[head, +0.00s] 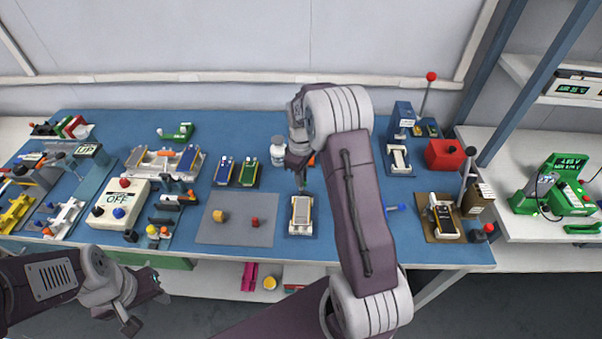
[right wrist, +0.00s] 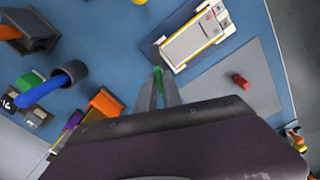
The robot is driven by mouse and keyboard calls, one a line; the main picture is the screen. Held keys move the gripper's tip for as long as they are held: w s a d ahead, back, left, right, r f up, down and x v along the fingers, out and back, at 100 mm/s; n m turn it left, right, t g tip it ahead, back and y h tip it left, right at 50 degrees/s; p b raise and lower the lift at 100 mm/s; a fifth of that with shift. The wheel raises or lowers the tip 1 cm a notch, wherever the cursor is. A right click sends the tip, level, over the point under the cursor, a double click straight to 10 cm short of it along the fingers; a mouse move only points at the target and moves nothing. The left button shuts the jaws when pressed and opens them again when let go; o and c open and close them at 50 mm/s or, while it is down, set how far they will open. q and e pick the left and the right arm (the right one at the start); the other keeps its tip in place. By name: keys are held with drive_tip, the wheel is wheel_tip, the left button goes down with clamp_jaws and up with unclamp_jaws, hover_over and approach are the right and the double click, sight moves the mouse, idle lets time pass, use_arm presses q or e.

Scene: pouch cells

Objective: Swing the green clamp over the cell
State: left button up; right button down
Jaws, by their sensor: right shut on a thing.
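The cell (head: 301,210) is a pale flat pouch with yellow edges, lying in a small fixture at the middle front of the blue bench. It also shows in the right wrist view (right wrist: 194,40), just beyond my fingertips. My right gripper (right wrist: 158,88) is shut on the green clamp (right wrist: 158,74), a thin green piece between its fingers at the corner of the fixture, beside the cell. In the head view my right gripper (head: 303,182) is above the fixture's back end, and the clamp is hidden there. My left gripper (head: 143,304) hangs empty at the lower left; its jaw opening is unclear.
A grey mat (head: 215,236) with a yellow and a red piece (head: 255,222) lies left of the fixture. A white bottle (head: 278,152) stands behind. Blue and green cells (head: 236,172) lie behind the mat. A brown-based press (head: 441,218) stands to the right.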

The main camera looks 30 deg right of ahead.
drive_tip(key=m+p, duration=0.3)
drive_tip(key=m, duration=0.3)
drive_tip(key=shift+r+m, duration=0.15)
drive_tip(key=shift+m, duration=0.15)
drive_tip(key=m+p, duration=0.1)
drive_tip(key=m, duration=0.2)
drive_tip(key=shift+m+p, duration=0.5)
drive_tip(key=shift+m, duration=1.1)
drive_tip(key=c, duration=1.5)
unclamp_jaws()
